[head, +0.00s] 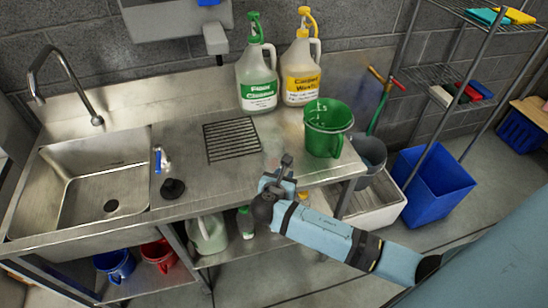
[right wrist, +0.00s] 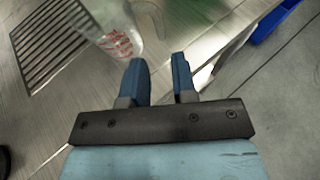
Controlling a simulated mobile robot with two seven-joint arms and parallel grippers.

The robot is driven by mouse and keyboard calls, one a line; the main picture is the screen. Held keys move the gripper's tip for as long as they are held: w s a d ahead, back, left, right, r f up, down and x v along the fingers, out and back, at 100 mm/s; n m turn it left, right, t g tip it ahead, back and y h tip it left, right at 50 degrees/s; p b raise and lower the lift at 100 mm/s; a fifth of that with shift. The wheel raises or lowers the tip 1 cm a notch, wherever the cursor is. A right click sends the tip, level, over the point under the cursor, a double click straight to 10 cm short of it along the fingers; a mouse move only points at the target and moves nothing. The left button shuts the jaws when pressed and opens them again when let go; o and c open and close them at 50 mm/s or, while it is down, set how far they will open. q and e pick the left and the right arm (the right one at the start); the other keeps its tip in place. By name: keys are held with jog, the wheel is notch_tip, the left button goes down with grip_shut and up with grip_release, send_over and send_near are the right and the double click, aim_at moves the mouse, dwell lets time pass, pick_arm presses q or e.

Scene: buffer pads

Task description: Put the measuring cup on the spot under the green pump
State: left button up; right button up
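The green pump (head: 253,28) tops a white jug (head: 257,80) with a green label, at the back of the counter. No marked spot shows clearly beneath it. My right gripper (head: 288,166) is left of and in front of the cup; its fingers (right wrist: 160,65) are apart and empty. My left gripper is not in view.
A black grate (head: 232,142) lies left of the cup and also shows in the wrist view (right wrist: 45,42). A yellow-pump jug (head: 301,72) stands behind the cup. The sink (head: 90,180) is at left. A blue bin (head: 432,180) stands right of the counter.

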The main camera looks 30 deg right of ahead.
aim_at(278, 158)
jog(key=x, duration=0.9)
jog(key=shift+d+p, duration=0.1)
jog(key=shift+p, duration=0.3)
jog(key=shift+c, duration=0.4)
grip_shut()
